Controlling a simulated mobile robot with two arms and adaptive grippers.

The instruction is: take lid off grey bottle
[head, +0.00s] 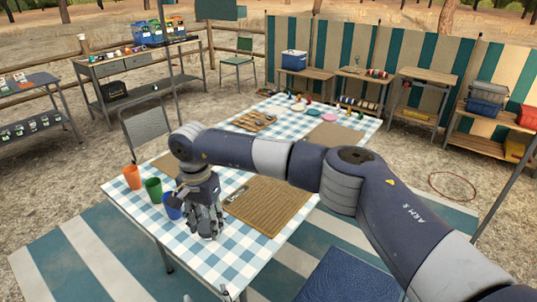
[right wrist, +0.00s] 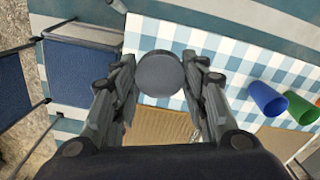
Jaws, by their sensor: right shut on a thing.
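My right gripper (head: 207,232) points down over the near left part of the checked table, beside the blue cup. In the right wrist view its fingers stand on both sides of a round grey lid (right wrist: 160,74), seen from above, and are shut on it. The lid's flat top faces the wrist camera. The body of the grey bottle is hidden, so I cannot tell whether the lid still sits on it. In the head view the fingers hide both lid and bottle. My left gripper is in neither view.
An orange cup (head: 132,177), a green cup (head: 153,190) and a blue cup (head: 172,206) stand left of the right gripper. A brown woven mat (head: 268,207) with a clip-like metal object (head: 236,193) lies to its right. A blue seat (head: 345,276) is at the near side.

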